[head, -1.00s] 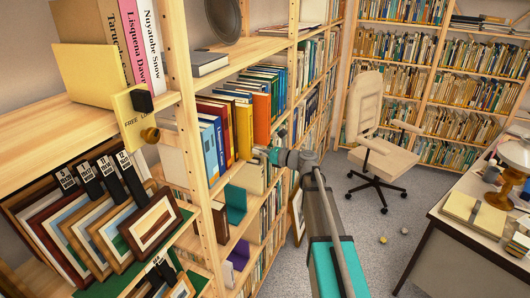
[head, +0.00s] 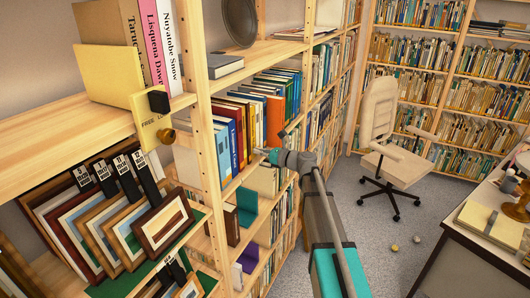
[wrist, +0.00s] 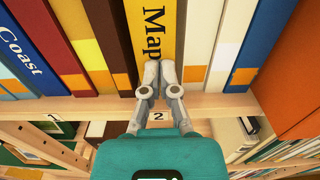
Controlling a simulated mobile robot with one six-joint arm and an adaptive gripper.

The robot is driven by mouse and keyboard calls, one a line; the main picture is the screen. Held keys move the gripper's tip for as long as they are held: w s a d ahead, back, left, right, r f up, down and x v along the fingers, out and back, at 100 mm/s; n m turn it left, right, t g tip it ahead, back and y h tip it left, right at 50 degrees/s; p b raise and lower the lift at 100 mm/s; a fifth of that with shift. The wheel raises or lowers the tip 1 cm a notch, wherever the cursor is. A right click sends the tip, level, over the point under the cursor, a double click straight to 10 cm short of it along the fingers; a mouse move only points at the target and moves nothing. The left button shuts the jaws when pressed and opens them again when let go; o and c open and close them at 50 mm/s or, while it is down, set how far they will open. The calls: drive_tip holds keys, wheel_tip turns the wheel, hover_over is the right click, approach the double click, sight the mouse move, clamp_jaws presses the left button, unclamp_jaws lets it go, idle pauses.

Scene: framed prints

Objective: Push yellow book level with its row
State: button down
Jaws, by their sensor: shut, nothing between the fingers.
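The yellow book (wrist: 152,30), with "Map" on its spine, stands upright in a row on the middle shelf. In the wrist view its spine looks about level with its neighbours, though my fingers cover part of its lower end. My gripper (wrist: 160,72) is shut and empty, its fingertips at the lower part of that spine; I cannot tell whether they touch it. In the head view my gripper (head: 266,152) is at the front of the same row.
The orange book (head: 275,120) stands further right. A wooden upright (head: 203,130) is left of the row. A desk chair (head: 385,150) stands on open floor.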

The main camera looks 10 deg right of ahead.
drive_tip(key=v, duration=1.4)
idle(0.4)
drive_tip(key=s+a+f+n+g+h, duration=0.65)
drive_tip(key=s+a+f+n, duration=0.25)
drive_tip(key=s+f+n, duration=0.3)
drive_tip(key=s+d+f+n+g+h, duration=0.1)
drive_tip(key=s+f+n+g+h, duration=0.1)
drive_tip(key=s+n, duration=0.4)
drive_tip(key=s+d+f+n+g+h, duration=0.2)
drive_tip(key=s+f+n+h, duration=0.2)
drive_tip(key=s+n+h, duration=0.2)
drive_tip(key=shift+s+d+f+n, duration=0.25)
drive_tip(key=shift+s+n, duration=0.2)
drive_tip(key=shift+n, duration=0.15)
